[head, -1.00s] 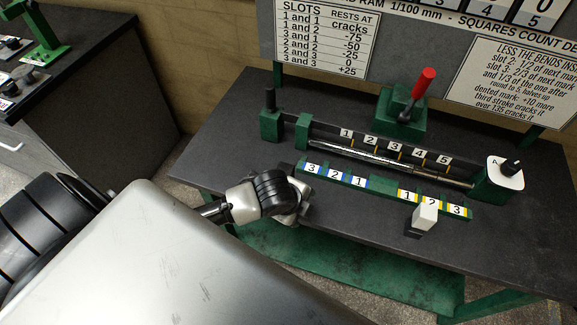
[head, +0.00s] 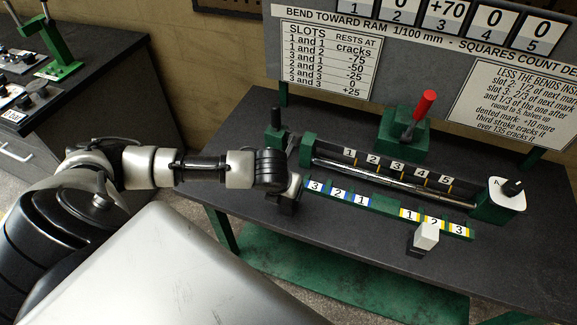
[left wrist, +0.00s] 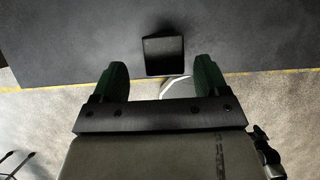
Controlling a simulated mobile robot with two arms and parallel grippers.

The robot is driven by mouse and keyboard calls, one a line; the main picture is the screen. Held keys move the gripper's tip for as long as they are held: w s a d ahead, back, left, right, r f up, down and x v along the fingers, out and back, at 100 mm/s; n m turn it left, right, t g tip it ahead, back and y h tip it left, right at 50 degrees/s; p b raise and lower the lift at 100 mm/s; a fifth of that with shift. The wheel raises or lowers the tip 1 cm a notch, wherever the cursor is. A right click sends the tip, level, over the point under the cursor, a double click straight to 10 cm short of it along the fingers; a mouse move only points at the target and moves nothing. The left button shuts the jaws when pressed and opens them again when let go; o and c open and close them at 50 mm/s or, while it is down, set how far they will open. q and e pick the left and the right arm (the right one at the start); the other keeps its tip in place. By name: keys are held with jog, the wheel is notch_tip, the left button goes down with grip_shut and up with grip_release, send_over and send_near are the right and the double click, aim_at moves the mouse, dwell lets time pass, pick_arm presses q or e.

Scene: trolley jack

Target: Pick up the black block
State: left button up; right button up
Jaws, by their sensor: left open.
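The black block (left wrist: 163,55) shows in the left wrist view at the edge of the dark table top. It lies between the tips of my left gripper's green fingers and reaches a little ahead of them, with gaps on both sides. My left gripper (left wrist: 161,66) is open and not closed on it. In the head view my left gripper (head: 289,196) is over the table's front left part, left of the blue-marked slots. There I cannot separate the block from the dark hand. My right gripper is not in view.
A green slotted rail (head: 382,207) runs beside the hand, with a bright rod (head: 385,180) behind it. A red-handled lever (head: 424,105) stands behind. The front right table top is clear.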

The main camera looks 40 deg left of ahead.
aim_at(287, 207)
pick_arm(q)
jog(key=shift+d+p+x, duration=0.15)
jog(key=shift+p+x, duration=0.15)
jog(key=shift+x, duration=1.05)
jog(key=shift+d+p+x, duration=0.1)
jog(key=shift+p+x, duration=0.2)
jog(key=shift+x, duration=1)
jog(key=c, duration=1.4)
jog(key=shift+w+r, duration=0.1)
